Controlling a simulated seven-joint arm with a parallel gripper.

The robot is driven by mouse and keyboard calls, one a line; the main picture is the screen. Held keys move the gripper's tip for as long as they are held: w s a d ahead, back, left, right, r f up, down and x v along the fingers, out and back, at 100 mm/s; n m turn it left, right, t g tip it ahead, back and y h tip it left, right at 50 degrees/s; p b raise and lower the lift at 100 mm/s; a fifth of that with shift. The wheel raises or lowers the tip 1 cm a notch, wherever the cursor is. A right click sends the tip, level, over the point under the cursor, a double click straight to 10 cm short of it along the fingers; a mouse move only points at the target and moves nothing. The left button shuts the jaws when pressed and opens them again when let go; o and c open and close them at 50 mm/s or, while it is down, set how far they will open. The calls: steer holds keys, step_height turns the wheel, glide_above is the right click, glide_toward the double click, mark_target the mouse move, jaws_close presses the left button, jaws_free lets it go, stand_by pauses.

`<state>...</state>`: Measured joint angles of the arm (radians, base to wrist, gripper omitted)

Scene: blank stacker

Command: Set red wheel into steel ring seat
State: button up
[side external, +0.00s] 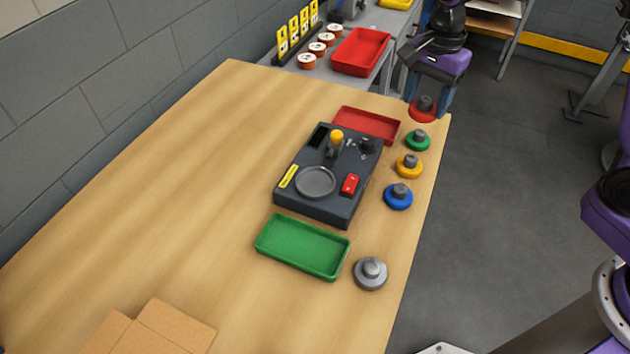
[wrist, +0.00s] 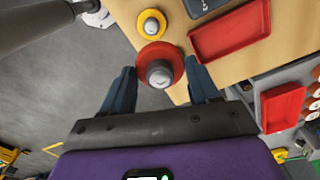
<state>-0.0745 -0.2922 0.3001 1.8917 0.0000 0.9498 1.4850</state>
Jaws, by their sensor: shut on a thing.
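The red wheel (side external: 423,113), a red disc with a grey knob, is at the table's far right corner. It also shows between my fingers in the wrist view (wrist: 159,65). My gripper (side external: 424,100) is shut on it from above, and the wheel seems slightly raised, though the gap is hard to tell. The round steel seat (side external: 316,182) lies empty on top of the dark control box (side external: 318,213), mid-table. The box shows only as a dark corner in the wrist view.
Green (side external: 418,141), yellow (side external: 409,167) and blue (side external: 398,198) wheels line the right edge, with a grey wheel (side external: 370,275) nearer. A red tray (side external: 367,124) and green tray (side external: 302,247) flank the box. A yellow-topped lever (side external: 336,137) stands up from it.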

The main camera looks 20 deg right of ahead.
steer(key=s+a+r, duration=0.5)
steer(key=s+a, duration=0.8)
steer(key=a, duration=0.1)
glide_above(315, 184)
steer(key=shift+m, duration=0.4)
step_height(315, 184, down, 9)
steer(key=shift+d+f, duration=0.15)
steer(key=shift+f, duration=0.05)
steer(key=shift+w+f, duration=0.1)
steer(key=shift+f, duration=1.6)
steer(key=shift+f, duration=0.35)
